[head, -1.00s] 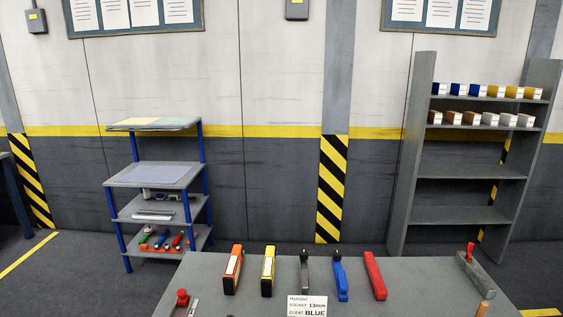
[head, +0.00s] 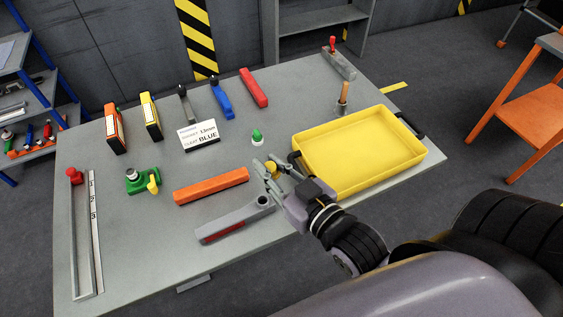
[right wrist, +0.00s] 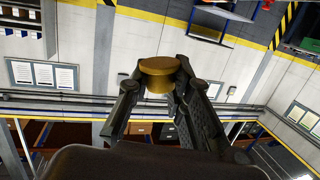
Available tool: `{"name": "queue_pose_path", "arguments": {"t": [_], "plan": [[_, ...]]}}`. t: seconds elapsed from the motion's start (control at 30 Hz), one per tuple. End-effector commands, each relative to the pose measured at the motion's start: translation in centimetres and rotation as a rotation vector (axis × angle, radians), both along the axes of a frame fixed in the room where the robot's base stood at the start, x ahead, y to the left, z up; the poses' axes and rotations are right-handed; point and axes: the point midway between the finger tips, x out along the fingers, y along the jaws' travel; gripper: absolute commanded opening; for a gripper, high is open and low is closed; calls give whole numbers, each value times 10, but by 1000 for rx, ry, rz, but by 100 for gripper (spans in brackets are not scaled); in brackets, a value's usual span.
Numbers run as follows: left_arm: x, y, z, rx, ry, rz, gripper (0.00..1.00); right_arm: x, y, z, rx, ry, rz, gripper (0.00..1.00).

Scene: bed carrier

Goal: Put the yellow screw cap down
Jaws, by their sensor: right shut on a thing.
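The yellow screw cap (right wrist: 158,78) is a short golden cylinder between the fingertips of my right gripper in the right wrist view. In the head view my right gripper (head: 268,169) is shut on the cap (head: 271,169). It holds it over the grey table (head: 130,235), left of the yellow tray (head: 352,152). The fingers partly cover the cap. The gap between cap and table cannot be judged exactly. My left gripper is in neither view.
Near the gripper are a green-topped white piece (head: 257,138), an orange bar (head: 211,186) and a grey wrench-like tool (head: 235,221). A green device with a yellow lever (head: 143,181) stands farther left. A sign card (head: 199,135) stands behind.

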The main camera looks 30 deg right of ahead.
Motion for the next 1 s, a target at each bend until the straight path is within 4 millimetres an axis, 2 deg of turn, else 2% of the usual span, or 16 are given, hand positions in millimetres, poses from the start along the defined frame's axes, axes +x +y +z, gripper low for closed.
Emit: {"name": "queue_pose_path", "arguments": {"t": [0.5, 1.0], "plan": [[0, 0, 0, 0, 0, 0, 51, 34, 69, 21, -12, -4, 448, 0], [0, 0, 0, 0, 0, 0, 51, 54, 116, 35, -6, -4, 747, 0]]}}
